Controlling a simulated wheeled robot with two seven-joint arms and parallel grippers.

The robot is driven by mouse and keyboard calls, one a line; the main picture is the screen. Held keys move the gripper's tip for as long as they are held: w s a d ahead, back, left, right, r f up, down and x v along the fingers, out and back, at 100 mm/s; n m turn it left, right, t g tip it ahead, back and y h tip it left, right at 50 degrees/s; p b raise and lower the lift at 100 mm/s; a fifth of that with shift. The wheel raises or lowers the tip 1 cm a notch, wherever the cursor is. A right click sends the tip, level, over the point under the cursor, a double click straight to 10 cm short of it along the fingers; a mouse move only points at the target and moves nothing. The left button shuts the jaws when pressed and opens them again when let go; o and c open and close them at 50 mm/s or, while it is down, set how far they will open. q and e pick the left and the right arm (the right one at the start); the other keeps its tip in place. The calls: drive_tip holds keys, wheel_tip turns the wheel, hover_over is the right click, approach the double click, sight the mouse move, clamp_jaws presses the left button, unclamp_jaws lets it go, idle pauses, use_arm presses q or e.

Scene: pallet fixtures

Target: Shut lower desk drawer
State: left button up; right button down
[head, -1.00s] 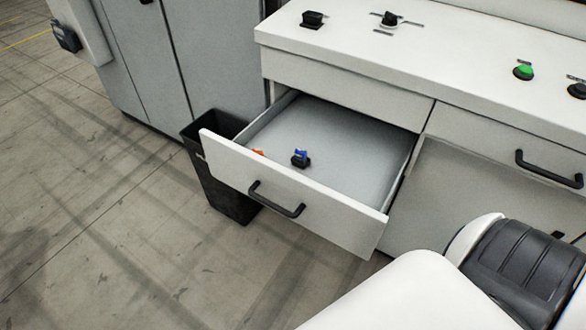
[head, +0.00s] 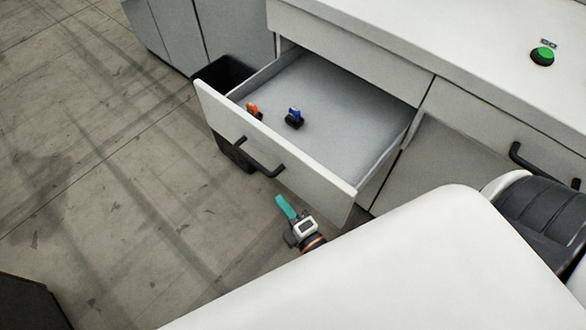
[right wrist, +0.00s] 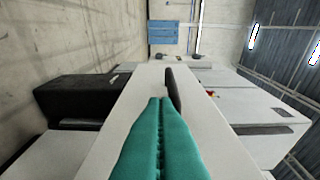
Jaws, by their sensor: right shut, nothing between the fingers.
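The desk drawer (head: 318,184) stands pulled out from the white desk, with its dark bar handle (head: 258,157) on the front. Inside lie a blue-and-black piece (head: 294,118) and an orange-and-black piece (head: 253,110). My right gripper (head: 280,202) has its teal fingers together, with nothing between them, in front of and below the drawer front in the head view. In the right wrist view the shut fingers (right wrist: 160,101) point at the white drawer front (right wrist: 143,88), with the dark handle (right wrist: 173,88) just beside the tips. I cannot tell whether they touch. My left gripper is out of view.
A black bin (head: 222,72) stands left of and behind the drawer. A closed drawer with a dark handle (head: 540,166) is on the right, and a green button (head: 542,56) is on the desk top. The floor in front is clear; a dark object (head: 28,305) is at bottom left.

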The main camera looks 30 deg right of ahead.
drive_tip(key=shift+w+d+p, duration=0.25)
drive_tip(key=shift+w+d, duration=0.35)
drive_tip(key=shift+w, duration=0.45)
drive_tip(key=shift+w+d+p, duration=0.2)
drive_tip(key=shift+w+d, duration=0.35)
drive_tip(key=shift+w, duration=0.55)
drive_tip(key=shift+w+d+p, duration=0.25)
drive_tip(key=shift+w+d, duration=0.35)
drive_tip(key=shift+w, duration=0.45)
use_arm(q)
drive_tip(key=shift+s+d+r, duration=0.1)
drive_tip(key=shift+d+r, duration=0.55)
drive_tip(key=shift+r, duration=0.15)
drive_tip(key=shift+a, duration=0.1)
